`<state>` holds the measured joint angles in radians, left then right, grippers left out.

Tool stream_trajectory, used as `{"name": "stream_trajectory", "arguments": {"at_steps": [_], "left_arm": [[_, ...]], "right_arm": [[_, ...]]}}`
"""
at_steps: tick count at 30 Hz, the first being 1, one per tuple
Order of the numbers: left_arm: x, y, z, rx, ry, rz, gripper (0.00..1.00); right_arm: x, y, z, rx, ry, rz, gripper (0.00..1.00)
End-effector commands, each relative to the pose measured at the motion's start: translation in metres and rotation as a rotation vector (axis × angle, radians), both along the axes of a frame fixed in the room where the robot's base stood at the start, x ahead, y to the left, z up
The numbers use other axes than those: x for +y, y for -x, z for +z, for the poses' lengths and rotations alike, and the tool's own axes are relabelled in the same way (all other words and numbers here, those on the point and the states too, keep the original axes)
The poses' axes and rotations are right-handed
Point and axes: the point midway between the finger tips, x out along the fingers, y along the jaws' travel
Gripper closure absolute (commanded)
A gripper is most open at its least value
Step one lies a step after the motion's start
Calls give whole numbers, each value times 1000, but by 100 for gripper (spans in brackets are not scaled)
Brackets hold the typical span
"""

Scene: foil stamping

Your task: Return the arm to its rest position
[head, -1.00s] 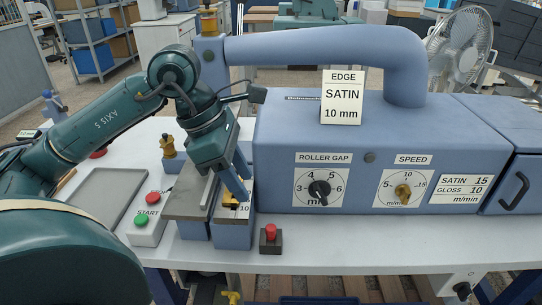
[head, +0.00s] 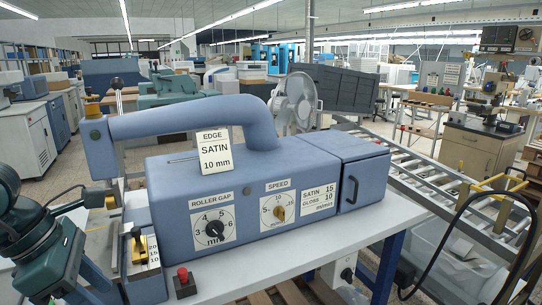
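My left arm (head: 45,255) shows at the lower left. Its gripper (head: 98,284) is low at the left of the blue machine, with its fingertips partly cut off by the frame, so its opening is unclear. It is apart from the slider with the yellow knob (head: 137,246), whose scale reads 20, 15, 10. The blue machine (head: 330,215) carries a card (head: 214,152) reading EDGE SATIN 10 mm. It has a black ROLLER GAP dial (head: 213,229) and a yellow SPEED dial (head: 279,212). My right gripper is not in view.
A red button on a dark box (head: 184,284) stands at the white table's (head: 262,276) front. A roller conveyor (head: 420,190) runs behind on the right, with a black hose (head: 462,210) near it. A fan (head: 297,98) stands behind the machine.

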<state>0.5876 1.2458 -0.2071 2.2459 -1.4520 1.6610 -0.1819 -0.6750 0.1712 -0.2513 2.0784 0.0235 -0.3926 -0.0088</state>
Motion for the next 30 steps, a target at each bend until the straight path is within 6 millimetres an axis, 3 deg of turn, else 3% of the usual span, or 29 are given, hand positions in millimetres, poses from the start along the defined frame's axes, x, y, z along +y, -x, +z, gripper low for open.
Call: {"name": "stream_trajectory", "arguments": {"at_steps": [1, 4, 9, 12, 16, 17, 20, 24, 25, 27, 30], "left_arm": [[-25, 3, -10, 47, 124, -27, 60], [-71, 8, -18, 130, 377, -46, 60], [-138, 15, -10, 329, 885, 31, 60], [-162, 6, 2, 492, 1239, 183, 60], [-161, -26, -4, 752, 1710, 563, 60], [-157, -35, -14, 814, 1803, 679, 60], [-136, -56, -68, 1022, 2053, 1130, 60], [-118, -43, -172, 1261, 2180, 1792, 60], [-117, -35, -192, -1269, -2125, -1872, 60], [-119, -14, -233, -1202, -1865, -1900, 60], [-125, 17, -275, -1129, -1589, -1916, 60]], "right_arm": [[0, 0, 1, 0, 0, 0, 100], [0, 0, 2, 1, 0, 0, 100], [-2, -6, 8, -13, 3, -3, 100], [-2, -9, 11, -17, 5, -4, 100], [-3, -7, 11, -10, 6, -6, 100], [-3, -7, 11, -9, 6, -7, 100], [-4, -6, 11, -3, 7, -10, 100], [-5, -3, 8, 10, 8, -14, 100], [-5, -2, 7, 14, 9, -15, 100], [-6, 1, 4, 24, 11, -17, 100], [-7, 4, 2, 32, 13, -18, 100]]}}
